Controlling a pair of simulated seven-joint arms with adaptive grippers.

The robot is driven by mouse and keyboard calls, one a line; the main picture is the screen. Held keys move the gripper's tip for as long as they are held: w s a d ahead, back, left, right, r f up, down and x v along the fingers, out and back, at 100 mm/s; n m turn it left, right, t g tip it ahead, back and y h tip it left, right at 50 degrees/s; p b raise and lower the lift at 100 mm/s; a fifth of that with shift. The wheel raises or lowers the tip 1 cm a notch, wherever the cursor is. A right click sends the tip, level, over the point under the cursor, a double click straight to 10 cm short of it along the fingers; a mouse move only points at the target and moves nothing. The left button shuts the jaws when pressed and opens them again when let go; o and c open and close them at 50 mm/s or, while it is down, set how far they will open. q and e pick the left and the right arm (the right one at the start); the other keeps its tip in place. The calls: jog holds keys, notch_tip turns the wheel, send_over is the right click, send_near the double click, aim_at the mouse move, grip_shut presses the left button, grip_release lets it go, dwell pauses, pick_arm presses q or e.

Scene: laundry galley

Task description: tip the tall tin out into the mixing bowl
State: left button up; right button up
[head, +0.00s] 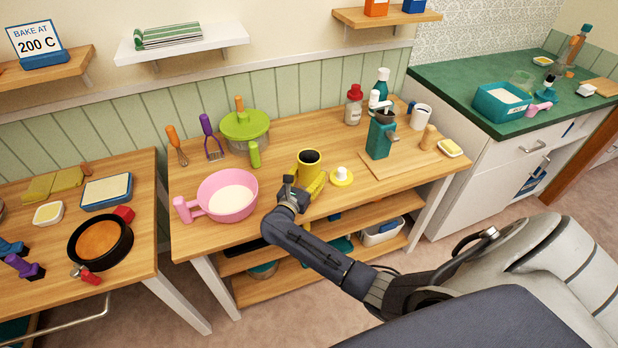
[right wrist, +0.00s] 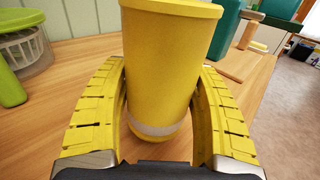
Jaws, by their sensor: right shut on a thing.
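The tall tin (head: 309,158) is a yellow cylinder with an open, dark top in the head view; its contents cannot be made out. My right gripper (head: 312,182) is shut around its side. The right wrist view shows the yellow tin (right wrist: 168,50) upright between both yellow fingers, with a pale band near its base. I cannot tell whether its base touches the table. The pink mixing bowl (head: 236,212), with a pale filling, sits on the table left of the tin, apart from it. My left gripper is not in view.
A yellow lid-like piece with a white knob (head: 342,175) lies just right of the tin. A green-lidded container (head: 245,127) stands behind the bowl. A teal grinder-like device (head: 380,137) and a board (head: 398,162) are at right. Bare wood (head: 285,135) shows behind the tin.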

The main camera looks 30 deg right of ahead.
jog(key=shift+r, duration=1.4)
